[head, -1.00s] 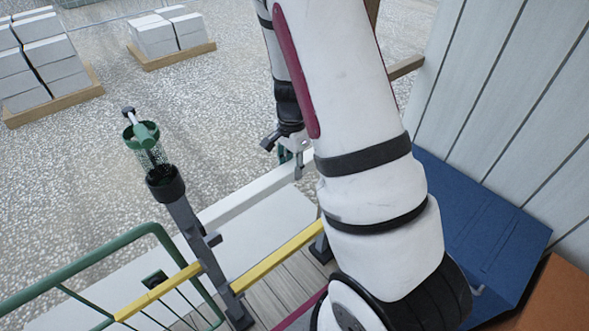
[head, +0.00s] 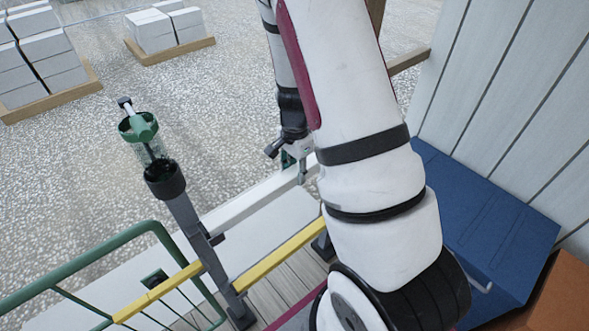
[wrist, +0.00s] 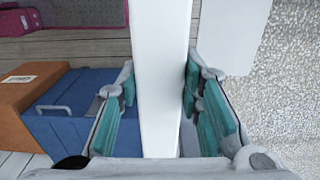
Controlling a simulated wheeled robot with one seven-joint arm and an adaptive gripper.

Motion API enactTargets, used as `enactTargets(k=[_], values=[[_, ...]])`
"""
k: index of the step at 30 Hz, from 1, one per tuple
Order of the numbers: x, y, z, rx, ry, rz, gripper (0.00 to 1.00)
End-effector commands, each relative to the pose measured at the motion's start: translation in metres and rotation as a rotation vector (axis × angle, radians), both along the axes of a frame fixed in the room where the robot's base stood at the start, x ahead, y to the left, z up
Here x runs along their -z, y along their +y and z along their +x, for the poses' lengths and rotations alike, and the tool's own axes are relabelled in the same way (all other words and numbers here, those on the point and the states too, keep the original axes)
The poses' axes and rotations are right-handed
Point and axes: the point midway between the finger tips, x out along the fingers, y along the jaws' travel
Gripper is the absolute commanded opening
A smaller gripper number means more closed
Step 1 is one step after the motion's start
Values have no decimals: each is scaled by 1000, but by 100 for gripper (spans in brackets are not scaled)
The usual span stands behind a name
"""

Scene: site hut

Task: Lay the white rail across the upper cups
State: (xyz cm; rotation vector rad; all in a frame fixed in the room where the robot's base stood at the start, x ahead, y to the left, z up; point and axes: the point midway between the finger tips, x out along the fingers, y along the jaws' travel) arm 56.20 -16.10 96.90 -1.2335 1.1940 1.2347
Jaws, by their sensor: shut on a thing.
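The white rail (head: 258,196) shows in the head view as a long white bar slanting from the left post (head: 196,232) up to my gripper (head: 298,165). Its left end is close by the left post's upper cup (head: 217,239); I cannot tell whether it touches. In the wrist view the rail (wrist: 160,70) runs between the teal finger pads of my gripper (wrist: 160,100), which is shut on it. The right post (head: 323,246) is mostly hidden behind my arm, and its upper cup is not visible. A yellow rail (head: 280,254) lies lower, between the posts.
A lamp-like green-topped thing (head: 140,130) stands on the left post. A green railing (head: 90,262) is at lower left. A blue chest (head: 490,235) and an orange box (head: 560,300) are at right by the plank wall (head: 510,90). Pallets of blocks (head: 165,35) stand far off on open gravel.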

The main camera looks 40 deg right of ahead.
Motion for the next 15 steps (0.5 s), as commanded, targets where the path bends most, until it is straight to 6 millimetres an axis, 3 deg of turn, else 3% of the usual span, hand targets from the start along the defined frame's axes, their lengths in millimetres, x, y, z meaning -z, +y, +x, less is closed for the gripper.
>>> enactTargets(k=[2,3,5,15], values=[[0,0,0,0,-1,0,0],[0,0,0,0,-1,0,40],[0,0,0,0,-1,0,53],[-1,0,0,0,1,0,56]])
